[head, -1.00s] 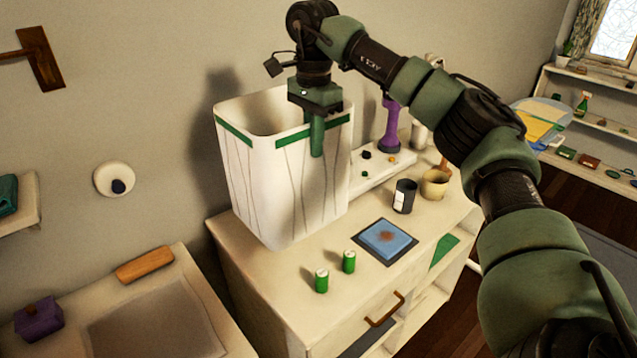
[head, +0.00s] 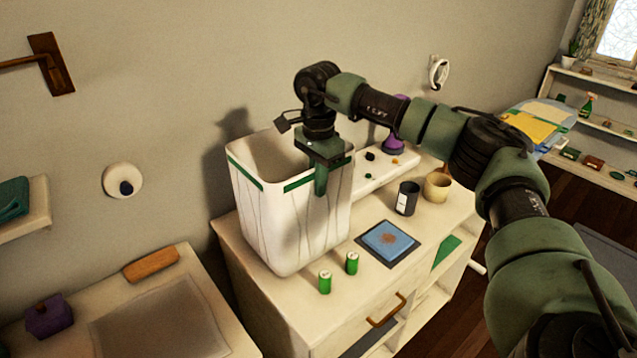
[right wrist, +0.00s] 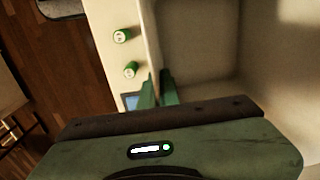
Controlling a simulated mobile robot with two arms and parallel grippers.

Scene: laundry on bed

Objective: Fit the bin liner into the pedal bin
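The bin liner (head: 315,225) is a white, creased, open-topped box shape with a green band round its rim. It stands upright at the back left of the cream cabinet top. It also shows from above in the right wrist view (right wrist: 200,50). I cannot make out the pedal bin apart from it. My right gripper (head: 321,182) points down at its front right rim. In the right wrist view its green fingers (right wrist: 158,88) lie close together on either side of the wall, shut on it. My left gripper is not in view.
Two green cans (head: 352,263) stand in front of the liner on the cabinet top (head: 300,310). A blue pad (head: 390,240), a black cup (head: 408,198) and a tan cup (head: 437,187) are to its right. A purple object (head: 394,139) stands behind my arm.

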